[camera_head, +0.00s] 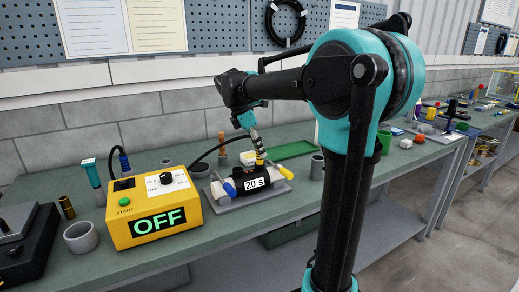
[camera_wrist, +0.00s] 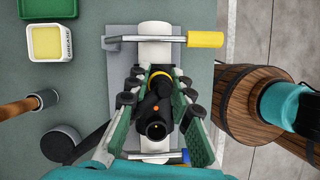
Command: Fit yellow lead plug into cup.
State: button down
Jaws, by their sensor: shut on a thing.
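My gripper (camera_head: 257,146) is above the black fitting (camera_head: 240,176) marked "20 s". In the wrist view my gripper (camera_wrist: 157,100) is shut on the black yellow lead plug (camera_wrist: 157,120), which has an orange dot. A yellow ring (camera_wrist: 157,73) shows beyond the plug; in the head view a yellow band (camera_head: 260,162) shows at the fitting's top, just below the fingers. The cup is hidden under the plug and fingers, so I cannot tell whether the plug is seated in it.
The fitting lies on a white pipe (camera_wrist: 155,50), with a yellow clamp handle (camera_wrist: 205,39) and a blue one (camera_head: 229,187). The yellow control box (camera_head: 155,208) reads OFF. A grease tub (camera_wrist: 45,42), green tray (camera_head: 292,150) and grey cylinder (camera_head: 317,168) are nearby.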

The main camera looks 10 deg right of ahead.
jog(key=c, duration=1.3)
grip_release()
jog(key=shift+f, duration=0.1)
jog(key=shift+c, duration=0.2)
jog(key=v, duration=1.2)
